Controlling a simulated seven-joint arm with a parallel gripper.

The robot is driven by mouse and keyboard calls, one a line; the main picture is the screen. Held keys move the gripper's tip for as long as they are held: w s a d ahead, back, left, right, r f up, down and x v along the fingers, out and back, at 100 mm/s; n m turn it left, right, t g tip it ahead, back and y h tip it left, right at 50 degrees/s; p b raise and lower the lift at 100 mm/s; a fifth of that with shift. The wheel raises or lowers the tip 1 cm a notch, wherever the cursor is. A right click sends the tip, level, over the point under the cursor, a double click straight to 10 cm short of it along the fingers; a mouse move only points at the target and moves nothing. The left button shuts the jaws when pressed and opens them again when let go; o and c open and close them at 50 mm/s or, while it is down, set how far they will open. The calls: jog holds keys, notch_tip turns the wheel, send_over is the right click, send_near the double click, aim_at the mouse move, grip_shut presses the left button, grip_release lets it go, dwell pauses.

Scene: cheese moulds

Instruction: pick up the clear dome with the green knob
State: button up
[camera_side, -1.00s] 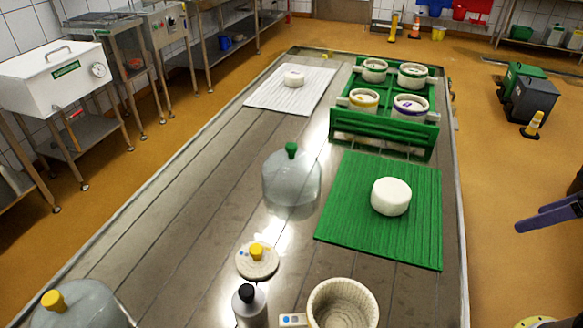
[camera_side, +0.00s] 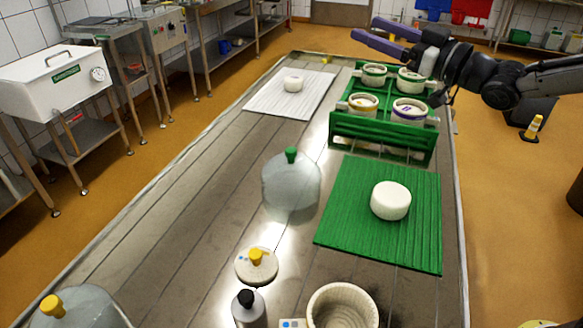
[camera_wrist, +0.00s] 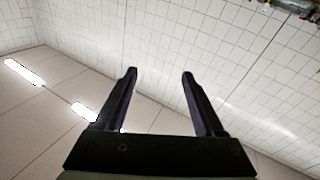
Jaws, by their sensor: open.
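The clear dome (camera_side: 290,184) with the green knob (camera_side: 291,154) stands upright on the metal table, left of the green mat, in the side view. My gripper (camera_side: 362,28) is high above the far right part of the table, over and beyond the rack of moulds, well away from the dome. Its two purple fingers point left and are apart with nothing between them. In the wrist view my gripper (camera_wrist: 160,74) is also open and empty, facing tiled wall and ceiling. The dome is not in the wrist view.
A green mat (camera_side: 340,224) bears a white cheese (camera_side: 391,200). Behind it is a green rack (camera_side: 383,134) with several moulds. Another clear dome, with a yellow knob (camera_side: 53,305), is front left. A yellow-knobbed lid (camera_side: 257,265), a bottle (camera_side: 249,310) and a mould (camera_side: 342,307) are in front.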

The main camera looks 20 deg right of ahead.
jog(key=w+a+f+n+g+y, duration=0.2)
jog(key=w+a+f+y, duration=0.3)
jog(key=f, duration=0.7)
jog(key=g+h, duration=0.1)
jog(key=g, duration=0.1)
send_near(291, 154)
jog(key=w+a, duration=0.1)
jog(key=w, duration=0.2)
jog(key=w+a, duration=0.1)
jog(key=w, duration=0.1)
jog(key=shift+a+r, duration=0.3)
jog(key=shift+r, duration=0.1)
jog(key=shift+f, duration=0.85)
jog(key=x, duration=0.5)
jog(key=shift+f, duration=0.2)
grip_shut()
jog(key=shift+r, duration=0.1)
